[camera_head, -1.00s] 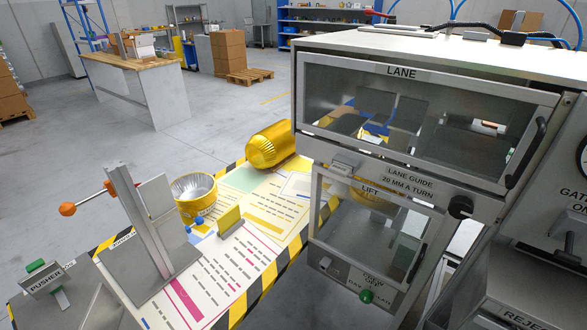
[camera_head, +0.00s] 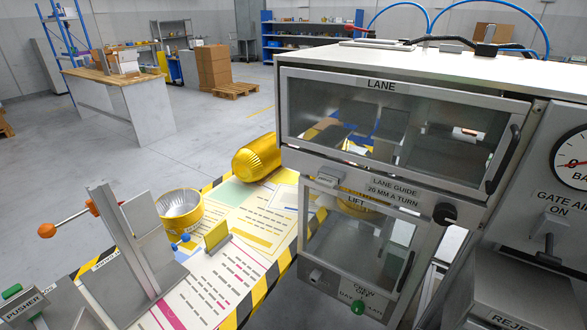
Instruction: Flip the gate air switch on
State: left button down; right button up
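Neither of my grippers shows in the head view.
The machine cabinet has a clear LANE window (camera_head: 390,125), a LIFT door (camera_head: 358,245) and a black knob (camera_head: 445,214). A reject box (camera_head: 515,290) juts out below the switch.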

aim_at(548, 258)
jog(key=z, duration=1.75)
